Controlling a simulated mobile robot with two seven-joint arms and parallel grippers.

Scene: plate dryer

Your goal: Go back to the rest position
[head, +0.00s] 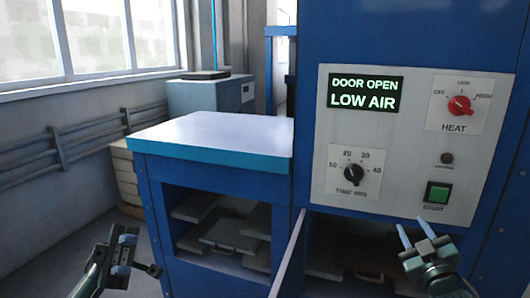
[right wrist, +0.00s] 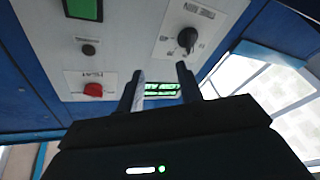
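My left gripper (head: 123,250) is low at the left in the head view, in front of the blue cabinet and apart from it. I cannot tell whether its fingers are parted. My right gripper (head: 413,232) is at the lower right, in front of the control panel (head: 328,120) and below the time dial (head: 354,173). Its two fingers stand apart with nothing between them, also in the right wrist view (right wrist: 158,88). The display (head: 364,93) reads DOOR OPEN and LOW AIR. The heat knob (head: 459,106) is red, and the start button (head: 437,193) is green.
A blue table (head: 215,135) with a bare pale top stands left of the dryer, with trays (head: 235,235) on its lower shelf. An open door panel (head: 291,252) juts out at the dryer's lower left. Wall rails (head: 60,150) run along the left, and floor shows there.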

